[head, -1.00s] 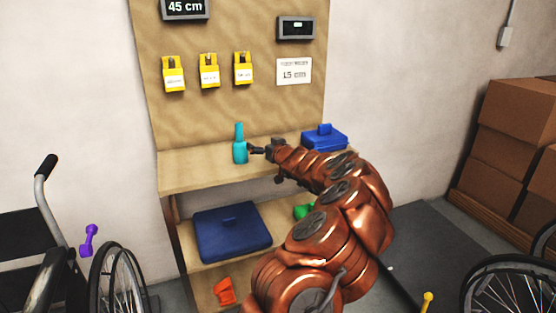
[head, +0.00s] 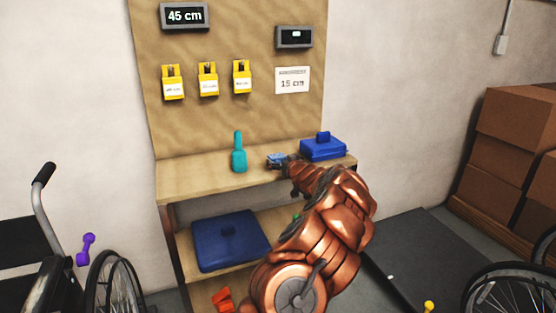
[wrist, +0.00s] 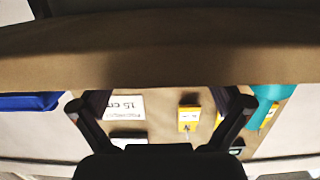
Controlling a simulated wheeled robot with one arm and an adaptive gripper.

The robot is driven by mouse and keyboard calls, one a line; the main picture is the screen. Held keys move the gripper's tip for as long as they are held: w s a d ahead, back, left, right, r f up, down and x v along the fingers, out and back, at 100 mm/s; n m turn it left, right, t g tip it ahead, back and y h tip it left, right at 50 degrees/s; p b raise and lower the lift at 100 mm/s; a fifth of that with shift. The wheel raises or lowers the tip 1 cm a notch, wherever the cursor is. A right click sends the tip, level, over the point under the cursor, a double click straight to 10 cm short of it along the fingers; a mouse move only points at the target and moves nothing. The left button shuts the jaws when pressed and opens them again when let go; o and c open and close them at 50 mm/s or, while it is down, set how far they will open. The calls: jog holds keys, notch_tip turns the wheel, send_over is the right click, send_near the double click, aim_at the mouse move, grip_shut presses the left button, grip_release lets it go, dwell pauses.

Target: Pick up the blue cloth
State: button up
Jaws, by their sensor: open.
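A small light-blue patch, apparently the blue cloth (head: 276,159), shows on the upper bench shelf (head: 190,182) at the end of my gripper (head: 284,163) in the head view. It lies between the teal bottle and the blue box, and my gripper partly hides it. I cannot tell whether they touch. In the wrist view my gripper (wrist: 160,104) has its fingers spread wide, with nothing seen held between them. I cannot make out the cloth in that view.
A larger blue case (head: 230,240) is on the lower shelf. The pegboard (head: 225,115) rises behind. Wheelchairs stand at both sides.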

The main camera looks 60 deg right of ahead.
aim_at(280, 159)
jog(key=shift+f+p+x, duration=0.15)
jog(key=shift+p+x, duration=0.05)
jog(key=shift+x, duration=0.65)
jog(key=shift+f+p+x, duration=0.15)
jog(key=shift+p+x, duration=0.05)
jog(key=shift+x, duration=0.6)
jog(key=shift+w+d, duration=0.2)
jog(key=shift+w, duration=0.4)
jog(key=c, duration=1.1)
jog(key=shift+r, duration=0.1)
